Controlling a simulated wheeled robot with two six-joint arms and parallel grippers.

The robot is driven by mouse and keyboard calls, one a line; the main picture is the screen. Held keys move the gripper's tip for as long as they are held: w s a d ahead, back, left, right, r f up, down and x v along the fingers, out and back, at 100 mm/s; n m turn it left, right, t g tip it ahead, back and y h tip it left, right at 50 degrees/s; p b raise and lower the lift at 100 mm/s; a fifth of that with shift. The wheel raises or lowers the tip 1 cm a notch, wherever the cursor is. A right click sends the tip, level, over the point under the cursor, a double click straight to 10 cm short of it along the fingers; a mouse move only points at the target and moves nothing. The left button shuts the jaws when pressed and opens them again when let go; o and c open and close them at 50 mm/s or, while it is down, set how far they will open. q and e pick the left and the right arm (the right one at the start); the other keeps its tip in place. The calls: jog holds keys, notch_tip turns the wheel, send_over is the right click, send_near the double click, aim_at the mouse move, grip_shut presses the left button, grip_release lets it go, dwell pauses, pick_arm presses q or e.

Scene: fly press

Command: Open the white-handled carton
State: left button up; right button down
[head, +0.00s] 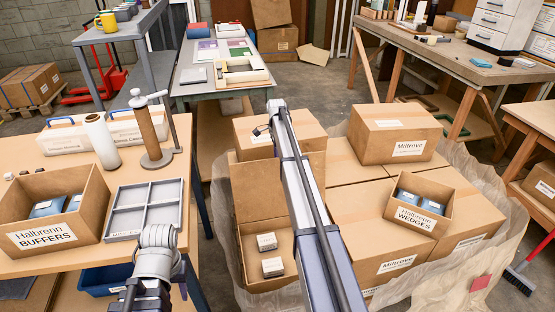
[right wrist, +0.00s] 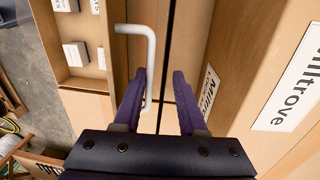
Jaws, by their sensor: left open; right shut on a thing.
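The carton (head: 240,267) stands left of centre in the head view, with a cardboard panel (head: 258,190) raised at its back and small labelled boxes (head: 267,241) visible inside. The right wrist view shows its open interior at upper left and the white handle (right wrist: 151,60) on a brown panel. My right gripper (right wrist: 158,76) has its fingers on either side of the handle and is shut on it. In the head view my right arm hides the handle. My left gripper (head: 132,293) is open, low at the left, apart from the carton; its fingertips are hard to make out.
Sealed Milltrove cartons (head: 398,133) stand close on the right, with an open Halbrenn Wedges box (head: 417,212) on top. The left table (head: 100,258) holds a Halbrenn Buffers box (head: 50,225), a grey divided tray (head: 143,235) and rolls. Loose wrapping (head: 480,220) lies around the cartons.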

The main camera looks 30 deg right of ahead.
jog(key=shift+w+d+f, duration=0.1)
jog(key=shift+w+d, duration=0.1)
jog(key=shift+w, duration=0.25)
jog(key=shift+w+d, duration=0.2)
jog(key=shift+w, duration=0.25)
jog(key=c, duration=0.9)
grip_release()
jog(key=shift+c, duration=0.2)
jog(key=shift+o, duration=0.5)
jog(key=shift+w+d+f, duration=0.1)
jog(key=shift+w+f, duration=0.15)
jog(key=shift+f, duration=0.1)
jog(key=shift+s, duration=0.1)
jog(key=shift+c, duration=0.5)
jog(key=shift+r, duration=0.1)
notch_tip(320, 180, up, 8)
jog(key=p, duration=0.8)
jog(key=shift+f, duration=0.2)
jog(key=shift+s, duration=0.15)
